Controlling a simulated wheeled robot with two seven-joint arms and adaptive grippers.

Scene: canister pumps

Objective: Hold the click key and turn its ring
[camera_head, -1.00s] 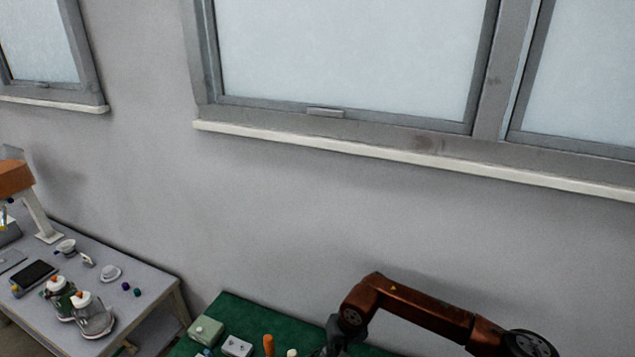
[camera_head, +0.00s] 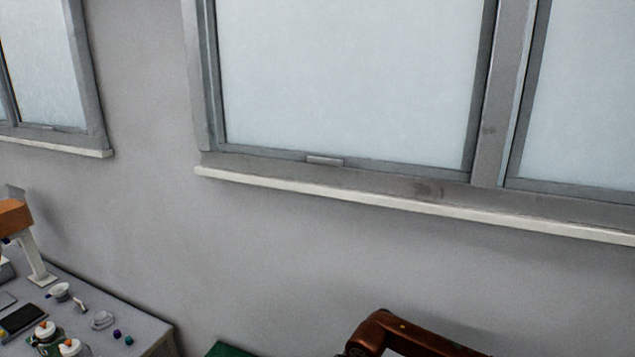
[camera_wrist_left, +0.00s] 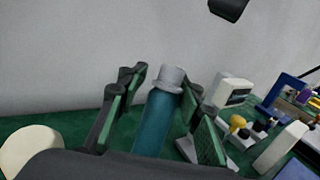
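In the left wrist view, a teal cylinder with a grey ringed cap, apparently the click key (camera_wrist_left: 155,122), stands tilted between the fingers of my left gripper (camera_wrist_left: 163,100). Its grey ring (camera_wrist_left: 171,78) is at the upper end. The green-padded fingers are spread on either side of it, with a narrow gap visible at each side. Its lower end is hidden behind the dark gripper body. My left gripper does not show in the head view. An orange-brown arm of mine (camera_head: 420,338) shows at the bottom right of the head view; its gripper is out of frame.
A green mat (camera_wrist_left: 60,115) lies along the wall. Right of the gripper are a white device (camera_wrist_left: 232,92), a yellow knobbed item (camera_wrist_left: 237,123) and a white block (camera_wrist_left: 280,146). In the head view, a grey table (camera_head: 140,335) holds bottles (camera_head: 48,338) and small items. A dark object (camera_wrist_left: 228,8) hangs above.

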